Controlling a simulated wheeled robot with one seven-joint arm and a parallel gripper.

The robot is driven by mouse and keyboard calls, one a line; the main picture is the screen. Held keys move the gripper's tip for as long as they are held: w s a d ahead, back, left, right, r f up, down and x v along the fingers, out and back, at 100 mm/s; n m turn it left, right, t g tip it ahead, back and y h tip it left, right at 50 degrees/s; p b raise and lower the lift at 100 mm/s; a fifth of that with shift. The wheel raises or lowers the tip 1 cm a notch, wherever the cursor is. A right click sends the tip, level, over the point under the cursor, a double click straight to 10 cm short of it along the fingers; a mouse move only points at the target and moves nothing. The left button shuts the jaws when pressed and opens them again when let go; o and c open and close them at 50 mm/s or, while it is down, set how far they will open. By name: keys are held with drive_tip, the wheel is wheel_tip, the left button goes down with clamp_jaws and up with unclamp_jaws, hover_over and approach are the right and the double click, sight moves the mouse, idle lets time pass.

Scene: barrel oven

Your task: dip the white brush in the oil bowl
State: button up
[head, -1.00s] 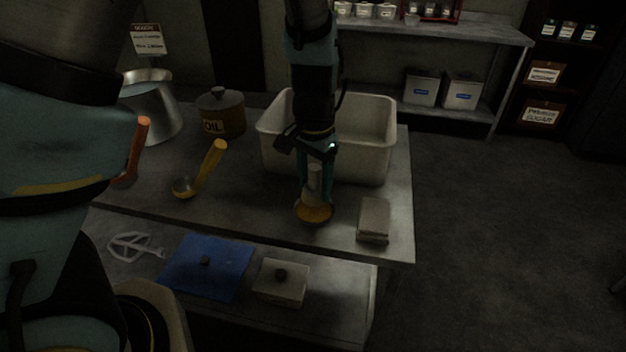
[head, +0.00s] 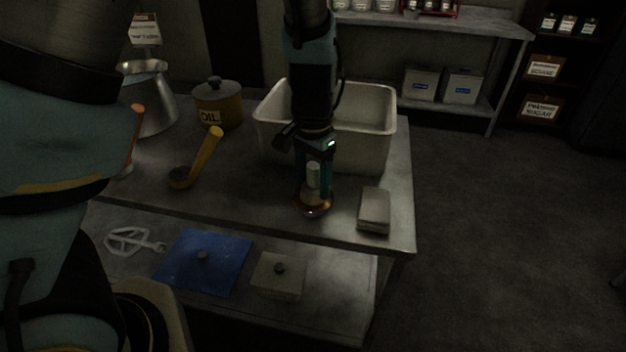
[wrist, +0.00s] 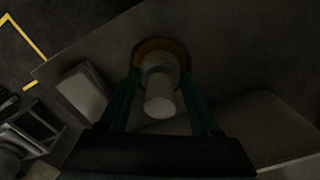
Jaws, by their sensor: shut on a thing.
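The white brush (head: 313,176) is upright between the fingers of my gripper (head: 314,190), which is shut on it. Its pale handle (wrist: 160,98) points toward the camera in the wrist view, between the two teal fingers. The oil bowl (head: 315,208) is a small amber dish on the table near its front edge, straight below the brush. It also shows in the wrist view as an orange-brown rim (wrist: 150,46) around the brush's far end. The bristles are hidden, so I cannot tell whether they touch the oil.
A pale rectangular block (head: 374,211) lies just right of the bowl. A large white tub (head: 372,150) stands behind my gripper. A yellow-handled ladle (head: 207,152), an oil pot (head: 218,104) and a metal vessel (head: 152,95) are to the left. The table's front edge is close.

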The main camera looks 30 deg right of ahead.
sight(314, 166)
drive_tip(key=shift+f+b, duration=0.3)
drive_tip(key=shift+f, duration=0.25)
idle(1.3)
drive_tip(key=shift+r, duration=0.1)
wheel_tip(314, 166, up, 7)
drive_tip(key=p, duration=0.6)
drive_tip(key=shift+s, duration=0.1)
idle(0.4)
